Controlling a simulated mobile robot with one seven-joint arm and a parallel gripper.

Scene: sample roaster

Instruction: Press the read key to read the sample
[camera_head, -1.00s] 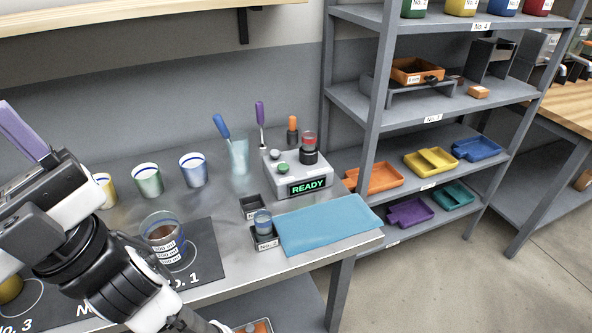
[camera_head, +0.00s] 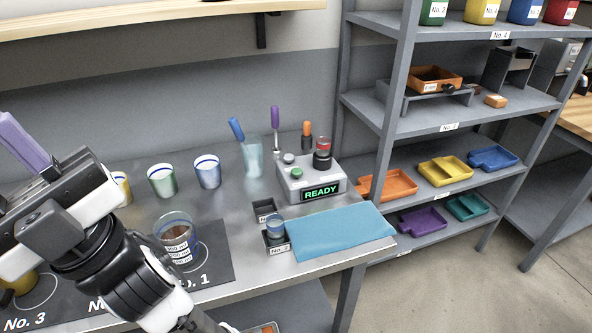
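The reader (camera_head: 309,181) is a light grey box at the back of the steel bench, with a green-lit display (camera_head: 321,192) that says READY. A green key (camera_head: 296,173) and a grey-white key (camera_head: 289,158) sit on its top; no label on either can be read. A small clear vessel with red in it (camera_head: 323,144) stands upright on the reader's black round seat (camera_head: 322,161). My arm fills the left and lower left, well apart from the reader. My gripper's fingertips do not show.
A blue mat (camera_head: 345,232) lies in front of the reader, with a small glass (camera_head: 275,229) in a dark holder beside it. A glass jar (camera_head: 174,238) is near my arm. Shelves (camera_head: 444,127) rise to the right.

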